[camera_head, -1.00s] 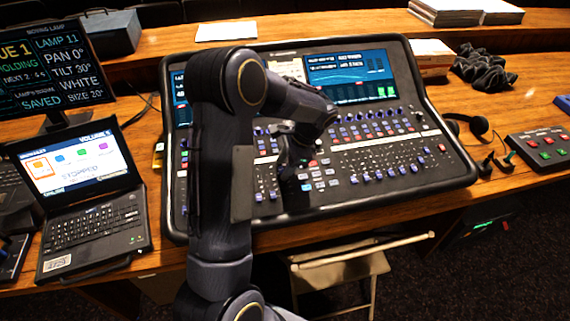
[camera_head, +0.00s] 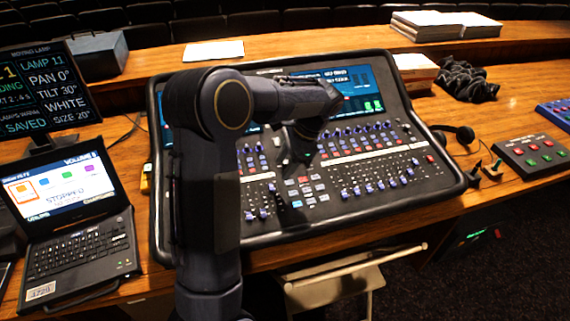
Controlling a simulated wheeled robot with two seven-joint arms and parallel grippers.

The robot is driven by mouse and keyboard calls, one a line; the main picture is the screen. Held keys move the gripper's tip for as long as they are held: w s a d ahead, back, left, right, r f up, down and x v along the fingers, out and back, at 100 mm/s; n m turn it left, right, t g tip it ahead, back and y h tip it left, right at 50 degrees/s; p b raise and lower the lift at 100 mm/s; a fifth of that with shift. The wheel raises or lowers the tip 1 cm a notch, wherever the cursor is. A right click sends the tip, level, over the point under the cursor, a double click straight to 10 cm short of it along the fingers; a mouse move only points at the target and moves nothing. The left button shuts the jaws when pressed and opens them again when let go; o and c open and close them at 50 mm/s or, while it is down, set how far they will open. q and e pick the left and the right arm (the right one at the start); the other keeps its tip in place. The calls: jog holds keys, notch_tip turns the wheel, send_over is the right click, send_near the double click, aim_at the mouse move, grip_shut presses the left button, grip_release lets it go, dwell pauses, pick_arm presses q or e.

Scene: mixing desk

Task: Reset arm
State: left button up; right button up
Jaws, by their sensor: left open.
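My left arm rises from the bottom of the head view, bends at the elbow and reaches right over the mixing desk (camera_head: 400,200). My left gripper (camera_head: 299,155) hangs from the wrist above the middle of the desk. It is open and dark, and its fingers are mostly hidden by the wrist. Nothing shows between them. I cannot tell the exact gap to the faders and buttons below. The arm covers the left part of the desk and its screen. My right gripper is not in view.
A laptop (camera_head: 85,255) and a monitor (camera_head: 52,90) stand at the left. A folding chair (camera_head: 335,290) stands in front.

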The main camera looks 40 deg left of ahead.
pick_arm(q)
jog(key=s+d+r+n+t+h, duration=0.2)
jog(key=s+d, duration=0.5)
jog(key=s, duration=0.4)
jog(key=s+d+r+n+t+h, duration=0.3)
jog(key=s+d+n+t+h, duration=0.2)
jog(key=s, duration=0.7)
jog(key=d+n+t, duration=0.1)
jog(key=d+n, duration=0.1)
jog(key=d, duration=0.1)
dwell(0.4)
